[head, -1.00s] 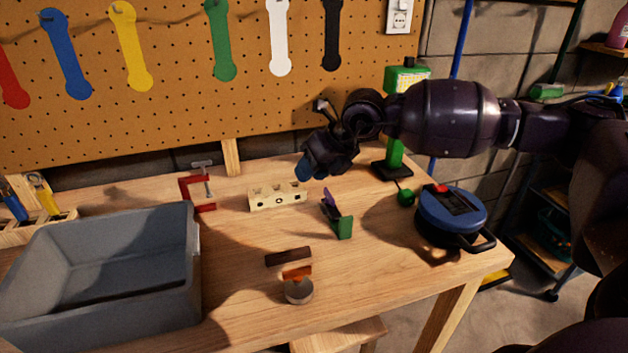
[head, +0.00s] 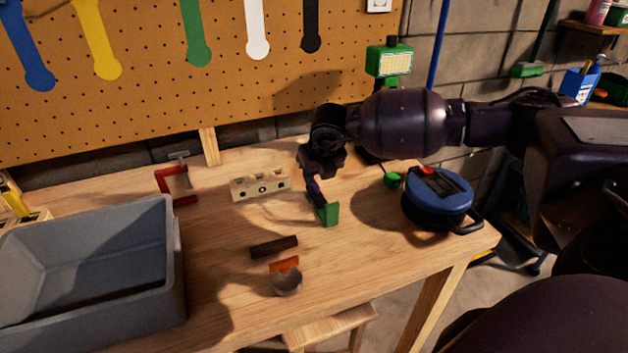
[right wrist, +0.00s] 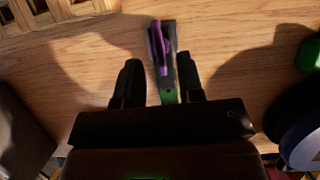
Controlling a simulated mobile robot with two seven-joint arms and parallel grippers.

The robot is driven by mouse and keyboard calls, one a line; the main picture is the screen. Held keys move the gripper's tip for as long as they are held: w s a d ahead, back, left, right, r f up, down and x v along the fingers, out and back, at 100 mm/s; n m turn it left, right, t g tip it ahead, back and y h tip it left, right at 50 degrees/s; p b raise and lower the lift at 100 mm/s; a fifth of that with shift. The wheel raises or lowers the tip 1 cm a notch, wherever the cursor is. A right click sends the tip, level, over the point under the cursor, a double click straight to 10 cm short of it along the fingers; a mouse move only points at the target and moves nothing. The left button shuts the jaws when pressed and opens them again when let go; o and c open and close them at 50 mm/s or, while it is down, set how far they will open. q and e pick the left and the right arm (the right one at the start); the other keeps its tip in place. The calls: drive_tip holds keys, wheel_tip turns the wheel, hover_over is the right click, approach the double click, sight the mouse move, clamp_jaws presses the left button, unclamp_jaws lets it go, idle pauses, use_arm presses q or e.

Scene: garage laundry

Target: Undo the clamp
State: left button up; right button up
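A small green and purple clamp-like device (head: 326,212) stands on the workbench. In the right wrist view its purple lever (right wrist: 159,48) lies along a dark grey bar, with a green part at the near end. My right gripper (head: 312,180) is just above and behind it, pointing down. In the right wrist view my right gripper (right wrist: 158,82) is open; the device lies between the finger lines, nearer the right finger, with a gap on the left. A red C-clamp (head: 176,185) stands at the back left of the bench. My left gripper is not in view.
A wooden block with holes (head: 262,184) is left of the gripper. A grey bin (head: 90,265) fills the left. A dark bar (head: 274,247) and a round metal cup (head: 287,283) lie in front. A blue-topped reel (head: 437,195) is on the right.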

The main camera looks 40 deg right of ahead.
sight(315, 181)
drive_tip(key=shift+w+f, duration=0.25)
drive_tip(key=shift+f, duration=0.45)
drive_tip(key=shift+x, duration=0.8)
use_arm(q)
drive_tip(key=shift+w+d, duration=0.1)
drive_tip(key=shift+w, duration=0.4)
use_arm(e)
drive_tip(key=shift+d, duration=0.1)
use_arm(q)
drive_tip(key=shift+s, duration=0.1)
use_arm(e)
drive_tip(key=shift+c, duration=0.6)
clamp_jaws()
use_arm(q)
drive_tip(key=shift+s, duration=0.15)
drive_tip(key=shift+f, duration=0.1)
